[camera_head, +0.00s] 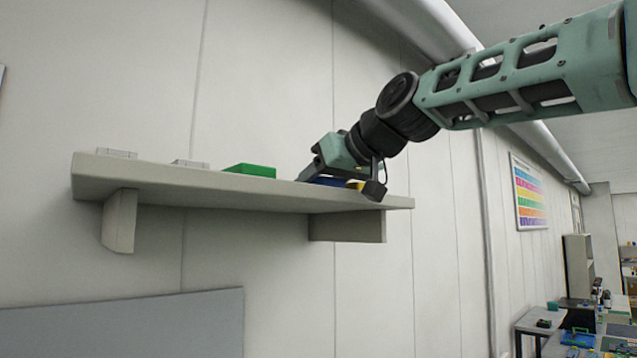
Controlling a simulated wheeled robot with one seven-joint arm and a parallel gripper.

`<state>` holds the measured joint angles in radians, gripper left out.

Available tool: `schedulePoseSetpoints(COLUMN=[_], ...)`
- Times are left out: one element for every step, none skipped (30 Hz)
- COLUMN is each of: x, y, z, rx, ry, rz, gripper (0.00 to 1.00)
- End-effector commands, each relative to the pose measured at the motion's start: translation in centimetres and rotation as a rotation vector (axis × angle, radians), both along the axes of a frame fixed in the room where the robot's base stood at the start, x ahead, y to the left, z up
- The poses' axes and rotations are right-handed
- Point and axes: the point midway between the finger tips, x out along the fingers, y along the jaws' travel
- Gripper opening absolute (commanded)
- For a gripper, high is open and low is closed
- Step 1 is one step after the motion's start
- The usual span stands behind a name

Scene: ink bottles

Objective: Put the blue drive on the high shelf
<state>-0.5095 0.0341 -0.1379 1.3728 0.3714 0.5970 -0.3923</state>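The high shelf (240,197) is a pale wall shelf on two brackets, seen slightly from below. A blue object (328,181), seemingly the blue drive, shows as a thin strip at the shelf's top edge, right of the middle. My gripper (341,180) reaches in from the upper right and points down at that spot. One dark finger is left of the blue object and another dark part is to its right. The shelf edge and the gripper hide much of the blue object. I cannot tell whether the fingers touch it or whether it rests on the shelf.
A green box (250,170) lies on the shelf left of my gripper. Two pale flat boxes (117,153) and (190,163) lie farther left. A small yellow object (355,185) is beside the blue one, partly hidden. The wall stands close behind.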

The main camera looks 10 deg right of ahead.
Motion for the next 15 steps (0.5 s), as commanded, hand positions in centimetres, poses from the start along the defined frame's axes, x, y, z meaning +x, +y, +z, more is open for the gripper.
schedulePoseSetpoints(x=[0.01, 0.01, 0.02, 0.02, 0.02, 0.02, 0.02, 0.01, 0.01, 0.01, 0.01, 0.01, -0.01, -0.32, -0.76], y=[0.0, 0.0, 0.0, 0.0, 0.0, 0.0, 0.0, 0.0, -0.01, 0.0, -0.01, 0.0, -0.01, -0.24, -0.55], z=[-0.08, -0.06, -0.05, -0.05, -0.05, -0.05, -0.05, -0.04, -0.01, 0.04, 0.14, 0.33, 0.52, 0.34, 0.45], rx=[0.0, 0.0, 0.0, 0.0, 0.0, 0.0, 0.0, 0.0, 0.0, 0.0, 0.0, 0.0, 0.0, 0.001, 0.002], ry=[0.0, 0.0, 0.0, 0.0, 0.0, 0.0, 0.0, 0.0, 0.0, 0.0, 0.0, 0.0, 0.0, -0.002, -0.002], rz=[0.0, 0.0, 0.0, 0.0, 0.0, 0.0, 0.0, 0.0, 0.0, 0.0, 0.0, 0.0, 0.0, 0.0, 0.0], gripper=[0.59, 0.6, 0.6, 0.6, 0.6, 0.6, 0.6, 0.6, 0.6, 0.6, 0.6, 0.6, 0.6, 0.6, 0.6])
